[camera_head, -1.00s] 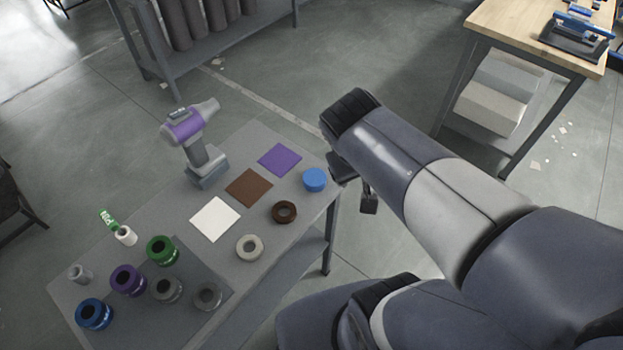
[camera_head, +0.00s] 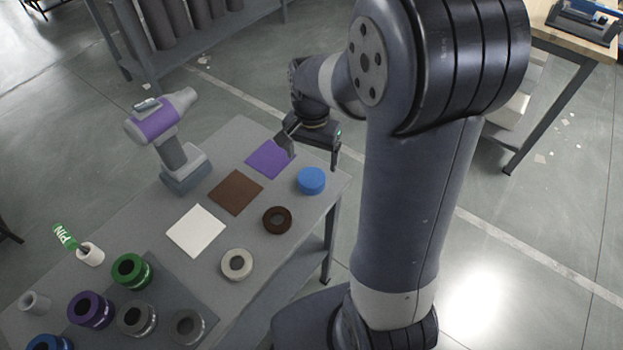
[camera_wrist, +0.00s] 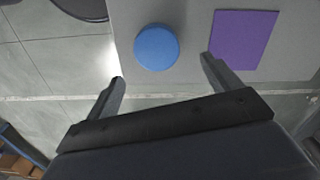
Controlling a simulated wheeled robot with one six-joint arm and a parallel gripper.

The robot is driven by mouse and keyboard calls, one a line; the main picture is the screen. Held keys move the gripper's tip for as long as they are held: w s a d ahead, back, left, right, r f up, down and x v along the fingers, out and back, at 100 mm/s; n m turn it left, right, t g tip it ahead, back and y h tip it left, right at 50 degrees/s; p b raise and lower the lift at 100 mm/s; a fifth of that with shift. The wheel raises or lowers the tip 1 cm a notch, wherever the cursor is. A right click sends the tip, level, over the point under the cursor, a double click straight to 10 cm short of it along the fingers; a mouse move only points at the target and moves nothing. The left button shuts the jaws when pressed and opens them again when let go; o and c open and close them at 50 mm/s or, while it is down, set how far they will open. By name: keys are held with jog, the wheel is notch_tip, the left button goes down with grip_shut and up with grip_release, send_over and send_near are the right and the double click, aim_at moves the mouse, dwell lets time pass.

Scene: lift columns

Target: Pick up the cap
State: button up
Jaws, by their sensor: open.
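The cap is most likely the round blue disc-like piece (camera_head: 311,181) near the right corner of the grey table. It also shows in the wrist view (camera_wrist: 156,47), ahead of and between my fingers. My gripper (camera_head: 311,160) is above the table's far right edge, close to the blue cap and the purple square (camera_head: 268,159). In the wrist view my gripper (camera_wrist: 163,82) is open, its two fingers spread wide and empty. The cap is apart from both fingers.
Several coloured collars stand at the lower left. The wooden bench (camera_head: 540,22) is at upper right.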

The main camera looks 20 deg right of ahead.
aim_at(312, 176)
jog(key=f, duration=0.6)
jog(key=shift+s, duration=0.25)
jog(key=c, duration=1.1)
jog(key=shift+r, duration=0.1)
